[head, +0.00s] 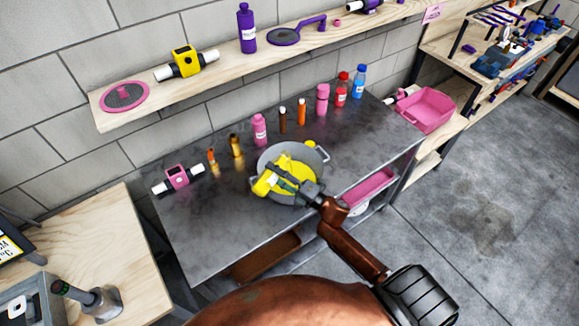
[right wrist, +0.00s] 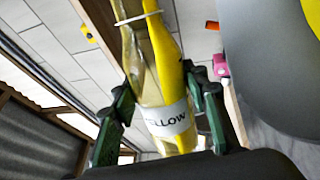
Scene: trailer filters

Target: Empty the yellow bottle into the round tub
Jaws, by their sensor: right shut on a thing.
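The round tub (head: 262,160) is a grey, two-handled pan on the dark metal bench in the head view, with yellow in it. My right gripper (head: 283,180) is above the tub, shut on the yellow bottle (head: 265,184), which lies tilted over the tub's left part. In the right wrist view, my right gripper (right wrist: 163,90) has its green fingers on both sides of the yellow bottle (right wrist: 172,122). The bottle is see-through, with yellow along its right side. Its mouth is cut off there. The grey tub (right wrist: 262,60) is close on the right. My left gripper is out of view.
Several small bottles, including a pink bottle (head: 259,130) and a red bottle (head: 342,89), stand along the bench's back. A pink-and-white device (head: 178,177) is at the left. A wooden shelf (head: 215,75) runs above. The bench's front left is clear.

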